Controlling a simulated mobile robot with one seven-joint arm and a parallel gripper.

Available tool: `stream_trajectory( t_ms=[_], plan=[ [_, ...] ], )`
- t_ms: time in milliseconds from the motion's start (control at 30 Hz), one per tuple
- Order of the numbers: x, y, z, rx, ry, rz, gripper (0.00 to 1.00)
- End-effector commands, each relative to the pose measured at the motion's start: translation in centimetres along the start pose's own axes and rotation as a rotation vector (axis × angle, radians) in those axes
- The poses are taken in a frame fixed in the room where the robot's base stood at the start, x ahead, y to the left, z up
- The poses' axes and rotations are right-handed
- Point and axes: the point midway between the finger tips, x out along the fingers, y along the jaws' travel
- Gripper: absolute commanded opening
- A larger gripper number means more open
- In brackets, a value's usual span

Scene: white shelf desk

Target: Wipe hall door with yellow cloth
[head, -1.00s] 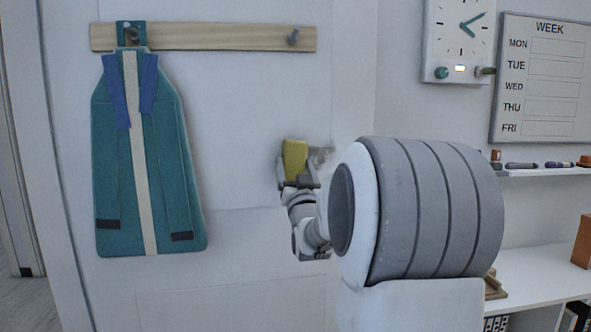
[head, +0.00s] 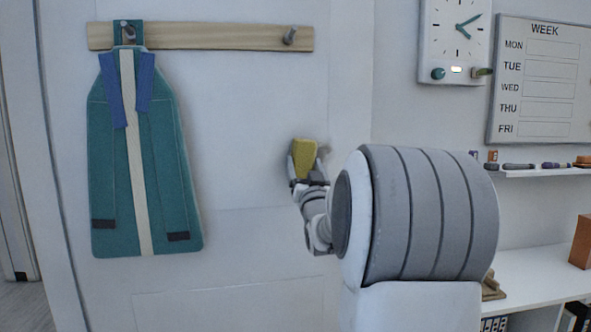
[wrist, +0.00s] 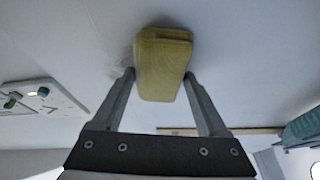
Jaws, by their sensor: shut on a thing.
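The yellow cloth (head: 304,160) is a folded block held in my gripper (head: 308,172), against or very near the white hall door (head: 240,120). In the wrist view the cloth (wrist: 163,62) sits between the two fingertips of my gripper (wrist: 160,75), which are shut on it. A grey smudge shows on the door surface just beside the cloth, to its left in the wrist view and to its right in the head view. My arm hides part of the door below and right of the cloth.
A wooden peg rail (head: 215,37) crosses the door's upper part. A teal apron-like garment (head: 145,160) hangs from its left peg. To the right are a clock (head: 452,40), a week board (head: 543,80), a narrow marker ledge (head: 540,172) and a white desk (head: 545,270).

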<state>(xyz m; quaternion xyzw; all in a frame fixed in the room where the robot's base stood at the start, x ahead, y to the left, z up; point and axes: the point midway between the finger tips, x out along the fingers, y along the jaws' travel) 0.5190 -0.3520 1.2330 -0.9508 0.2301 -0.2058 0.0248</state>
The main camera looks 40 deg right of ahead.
Motion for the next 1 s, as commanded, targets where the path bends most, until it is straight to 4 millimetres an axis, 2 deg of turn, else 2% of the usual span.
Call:
stream_trajectory(
  t_ms=[267,600,1000],
  plan=[
    [0.0,1.1,-0.2,-0.001,0.001,0.0,0.32],
    [0.4,3.9,-0.4,0.0,0.0,0.0,0.32],
    [0.5,5.9,-0.7,-0.001,0.001,0.002,0.32]
  ],
)
